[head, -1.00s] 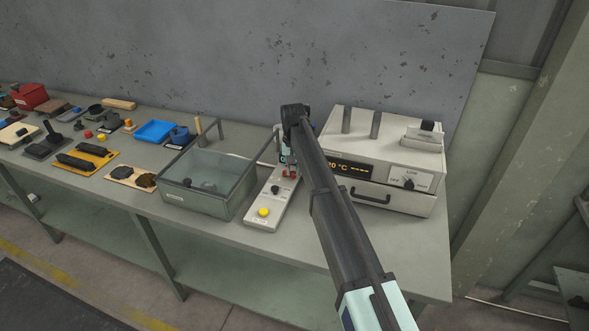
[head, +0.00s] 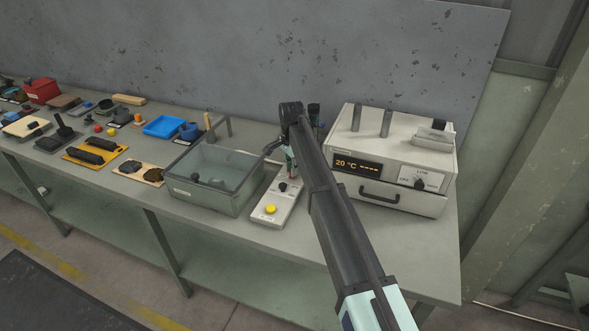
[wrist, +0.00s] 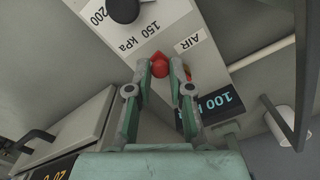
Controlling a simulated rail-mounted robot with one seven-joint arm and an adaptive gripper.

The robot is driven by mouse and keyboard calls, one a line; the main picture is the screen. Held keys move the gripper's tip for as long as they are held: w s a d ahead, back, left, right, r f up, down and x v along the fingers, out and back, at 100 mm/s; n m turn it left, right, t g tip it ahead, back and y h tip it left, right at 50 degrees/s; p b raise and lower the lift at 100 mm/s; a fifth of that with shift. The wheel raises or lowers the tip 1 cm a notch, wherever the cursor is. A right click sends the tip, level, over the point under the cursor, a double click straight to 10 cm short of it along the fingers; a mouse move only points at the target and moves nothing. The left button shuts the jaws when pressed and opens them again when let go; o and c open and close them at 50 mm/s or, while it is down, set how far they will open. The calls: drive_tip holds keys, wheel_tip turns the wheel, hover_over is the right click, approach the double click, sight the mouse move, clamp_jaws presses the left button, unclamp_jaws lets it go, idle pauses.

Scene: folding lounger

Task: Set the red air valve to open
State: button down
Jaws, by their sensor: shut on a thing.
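The red air valve (wrist: 159,66) shows in the wrist view as a small red handle on a pale control panel (wrist: 150,47), beside the "AIR" label. My gripper (wrist: 159,73) has one green fingertip on each side of the valve and is shut on it. The fingers hide part of the valve, so its exact setting cannot be told. In the head view my gripper (head: 290,166) reaches down at the back of the panel (head: 262,220), and the valve is hidden there.
The panel also bears a black knob (wrist: 124,8), a display reading about 100 k (wrist: 214,104) and a yellow button (head: 271,209). A glass-walled tank (head: 205,198) stands close on the left. A white oven-like box (head: 400,150) stands on the right.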

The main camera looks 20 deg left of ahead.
drive_tip(key=shift+a+m, duration=0.35)
drive_tip(key=shift+m, duration=0.75)
drive_tip(key=c, duration=1.1)
unclamp_jaws()
wheel_tip(320, 180, up, 12)
drive_tip(key=shift+a, duration=0.15)
